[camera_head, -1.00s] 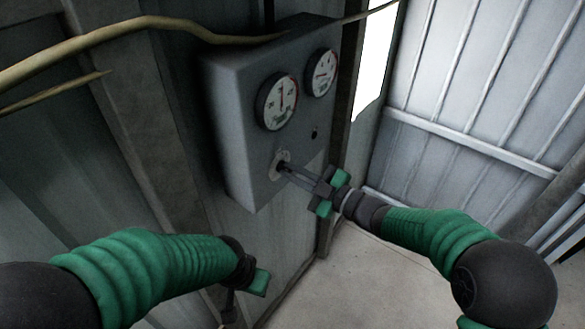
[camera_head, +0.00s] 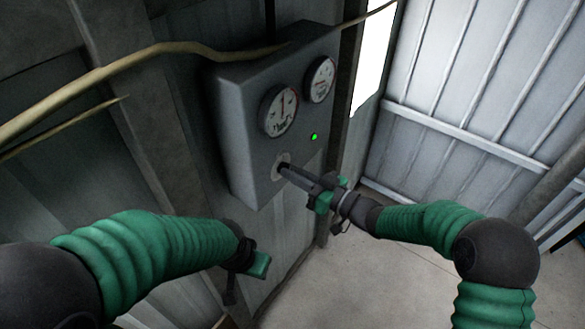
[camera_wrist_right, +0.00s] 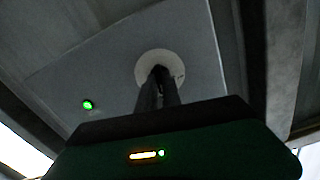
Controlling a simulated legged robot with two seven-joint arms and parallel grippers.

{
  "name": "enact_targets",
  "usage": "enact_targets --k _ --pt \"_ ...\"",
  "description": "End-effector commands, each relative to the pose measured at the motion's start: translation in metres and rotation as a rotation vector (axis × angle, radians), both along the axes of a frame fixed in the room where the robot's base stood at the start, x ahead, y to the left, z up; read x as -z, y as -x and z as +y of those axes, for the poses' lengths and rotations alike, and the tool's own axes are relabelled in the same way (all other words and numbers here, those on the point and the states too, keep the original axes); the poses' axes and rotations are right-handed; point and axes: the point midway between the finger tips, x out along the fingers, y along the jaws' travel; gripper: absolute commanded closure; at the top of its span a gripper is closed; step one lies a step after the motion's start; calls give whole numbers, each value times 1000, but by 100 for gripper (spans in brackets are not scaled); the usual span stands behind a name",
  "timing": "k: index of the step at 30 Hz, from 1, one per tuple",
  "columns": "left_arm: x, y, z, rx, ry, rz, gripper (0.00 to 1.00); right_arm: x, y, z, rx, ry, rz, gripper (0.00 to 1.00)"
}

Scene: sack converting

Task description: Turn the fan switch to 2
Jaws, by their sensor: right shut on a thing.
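The fan switch (camera_head: 283,161) is a dark knob on a pale round plate, low on the front of a grey control box (camera_head: 243,130). In the right wrist view its round plate (camera_wrist_right: 174,62) shows behind the fingers. My right gripper (camera_head: 290,172) is shut on the switch knob, and its fingers hide most of it. The same gripper (camera_wrist_right: 158,82) reaches up to the plate in the wrist view. A green lamp (camera_head: 314,137) is lit on the box, above and right of the switch. My left gripper (camera_head: 244,282) hangs low beside the wall, its jaws unclear.
Two round white gauges, a nearer one (camera_head: 279,110) and a farther one (camera_head: 320,79), sit above the switch. A yellowish cable (camera_head: 150,52) runs across the top of the box. Corrugated metal walls (camera_head: 470,90) surround it. The concrete floor (camera_head: 385,270) is clear.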

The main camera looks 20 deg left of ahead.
Motion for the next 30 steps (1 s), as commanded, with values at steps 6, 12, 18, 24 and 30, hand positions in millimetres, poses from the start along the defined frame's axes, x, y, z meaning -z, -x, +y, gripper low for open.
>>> enact_targets --k 6,12,18,24,30 --pt "-9 0 0 0 0 0 100 -1 -2 -2 4 -35 99 100" --pt "-12 0 0 0 0 0 100 -1 -3 -2 5 -52 144 100" --pt "-12 0 0 0 0 0 100 0 -3 -2 6 -58 157 100" --pt "-12 0 0 0 0 0 100 -1 -3 -2 6 -58 155 100" --pt "-12 0 0 0 0 0 100 -1 -3 -2 6 -58 154 75"
